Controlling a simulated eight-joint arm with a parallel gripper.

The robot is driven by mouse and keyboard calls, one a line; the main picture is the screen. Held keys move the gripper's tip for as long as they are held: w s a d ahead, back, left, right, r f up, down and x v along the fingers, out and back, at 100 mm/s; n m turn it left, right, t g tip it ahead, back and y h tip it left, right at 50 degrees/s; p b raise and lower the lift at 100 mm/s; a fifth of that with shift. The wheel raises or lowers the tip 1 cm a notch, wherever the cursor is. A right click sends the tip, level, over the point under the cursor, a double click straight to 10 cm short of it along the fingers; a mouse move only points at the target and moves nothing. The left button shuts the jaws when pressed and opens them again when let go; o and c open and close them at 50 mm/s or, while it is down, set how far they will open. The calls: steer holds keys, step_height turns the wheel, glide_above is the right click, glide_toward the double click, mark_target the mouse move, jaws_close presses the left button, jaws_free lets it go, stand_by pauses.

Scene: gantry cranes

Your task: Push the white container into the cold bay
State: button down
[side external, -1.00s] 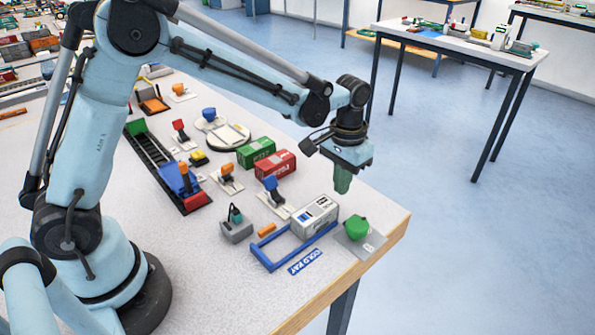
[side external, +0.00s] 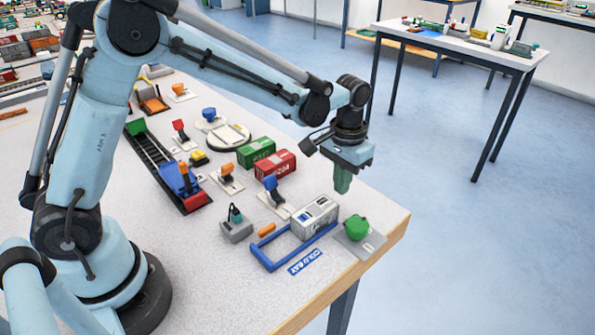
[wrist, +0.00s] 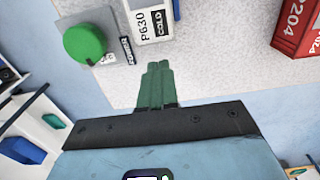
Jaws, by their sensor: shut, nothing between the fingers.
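The white container (side external: 315,217) is a grey-white box with dark markings, upright near the table's right corner. The cold bay is a low blue frame (side external: 288,255) with a blue label plate beside it. The container stands at the frame's right end, and its left end faces the bare floor of the bay. I cannot tell how much of it is inside the rails. My gripper (side external: 342,190) has green fingers, shut and empty, above and beyond the container's far right end. In the wrist view the fingers (wrist: 157,68) point at the container's near end (wrist: 153,18), with an apparent small gap.
A green knob on a grey plate (side external: 357,228) stands close right of the container. A red container (side external: 275,165) and a green one (side external: 256,152) lie behind. An orange block (side external: 267,230) and a blue-handled lever (side external: 272,188) are near the bay. The table edge is close by.

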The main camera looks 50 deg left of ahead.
mark_target(313, 211)
steer(key=shift+f, duration=0.2)
stand_by(0.5)
steer(key=shift+f, duration=1.3)
steer(key=shift+s, duration=4.65)
steer(key=shift+w, duration=0.1)
steer(key=shift+w, duration=0.55)
steer(key=shift+r, duration=3.5)
